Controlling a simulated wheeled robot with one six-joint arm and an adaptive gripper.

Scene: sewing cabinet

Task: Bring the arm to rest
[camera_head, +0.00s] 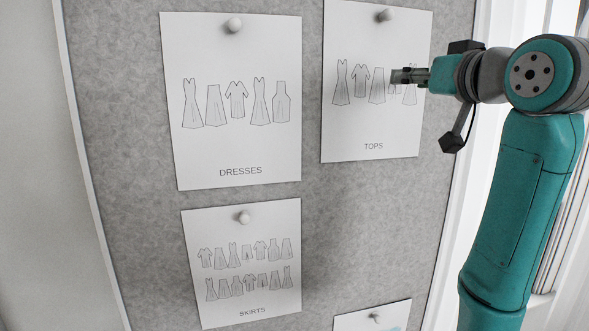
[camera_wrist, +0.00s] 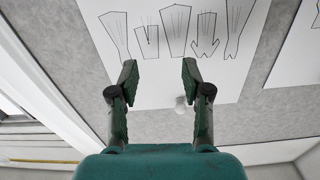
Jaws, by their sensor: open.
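My gripper (camera_head: 408,76) is at the right in the head view, raised in front of the sheet labelled TOPS (camera_head: 372,120). In the wrist view its two fingers (camera_wrist: 158,82) stand apart with nothing held between them. Behind them is a white sheet with garment drawings (camera_wrist: 185,60) and a pale round pin (camera_wrist: 181,104). I cannot tell from these frames whether the fingertips touch the sheet.
A grey pinboard (camera_head: 310,245) fills most of the head view. It carries sheets labelled DRESSES (camera_head: 240,150) and SKIRTS (camera_head: 248,290), each under a white pin. Another sheet (camera_head: 350,321) is cut off at the bottom. A pale board frame (camera_head: 95,220) runs down the left.

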